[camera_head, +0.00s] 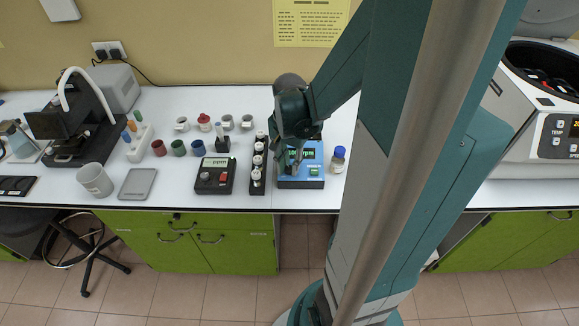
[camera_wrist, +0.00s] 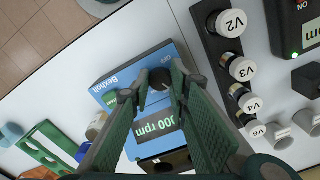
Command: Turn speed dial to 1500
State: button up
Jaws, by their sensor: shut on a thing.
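A blue stirrer-like device (camera_head: 301,184) stands on the white bench near its front edge. In the head view my gripper (camera_head: 296,158) comes down over the device and hides the dial.
A black rack (camera_head: 258,180) of labelled vials stands close on the left, with a dark ppm meter (camera_head: 215,175) beyond it. A blue-capped bottle (camera_head: 338,160) stands close on the right. A centrifuge (camera_head: 545,110) fills the far right.

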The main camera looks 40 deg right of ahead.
aim_at(289, 168)
jog(key=m, duration=0.4)
jog(key=shift+m, duration=0.4)
jog(key=o, duration=0.9)
jog(key=shift+r, duration=0.2)
notch_tip(289, 168, up, 12)
jog(key=shift+f, duration=0.15)
dwell(0.6)
dwell(0.4)
